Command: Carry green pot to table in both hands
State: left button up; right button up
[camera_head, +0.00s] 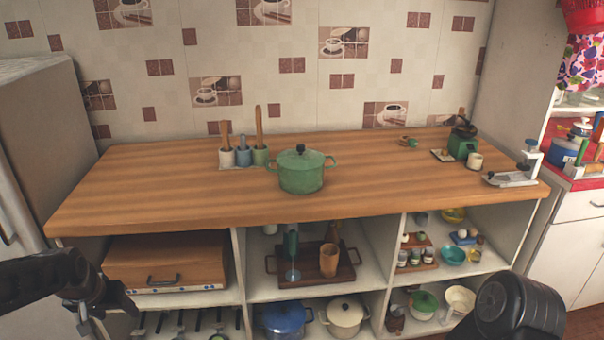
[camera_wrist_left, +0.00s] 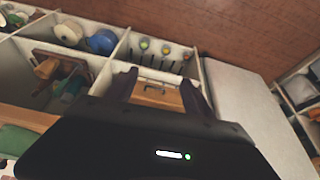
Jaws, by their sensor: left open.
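The green pot (camera_head: 301,170) stands upright on the wooden counter (camera_head: 400,180), lid on with a dark knob and a handle at each side. My left gripper (camera_head: 104,314) is open and empty in front of the shelves at lower left, well apart from the pot. Its spread fingers also show in the left wrist view (camera_wrist_left: 157,90). A green shape at the left edge of that view may be the pot. Of my right arm only a dark link shows at lower right; its gripper is out of frame. I cannot make out a separate table.
Utensil holders (camera_head: 243,156) stand behind the pot to its left. A green grinder (camera_head: 462,143) and a white cup (camera_head: 474,160) are at the counter's right. Open shelves below hold a bread box (camera_head: 165,262) and a blue pot (camera_head: 287,320). The counter's left is clear.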

pick_arm(q)
jog(key=shift+f, duration=0.1)
jog(key=shift+c, duration=0.6)
jog(key=shift+h, duration=0.8)
jog(key=d+f, duration=0.6)
jog(key=d, duration=0.1)
jog(key=shift+d+f, duration=0.15)
jog(key=shift+f, duration=0.2)
jog(key=c, duration=0.5)
jog(key=shift+o, duration=0.2)
jog(key=s+d+f+g+h, duration=0.15)
jog(key=s+d+f, duration=0.25)
jog(key=d+f, duration=0.7)
jog(key=s+d+f+g+h, duration=0.1)
jog(key=s+d+f, duration=0.4)
jog(key=s+d, duration=0.3)
jog(key=s+d+f+g+h, duration=0.1)
jog(key=s+d+f, duration=0.4)
jog(key=s+d, duration=0.3)
jog(key=s, duration=0.4)
jog(key=shift+s+d, duration=0.2)
jog(key=shift+d, duration=0.15)
jog(key=shift+w+g, duration=0.1)
jog(key=shift+g, duration=0.15)
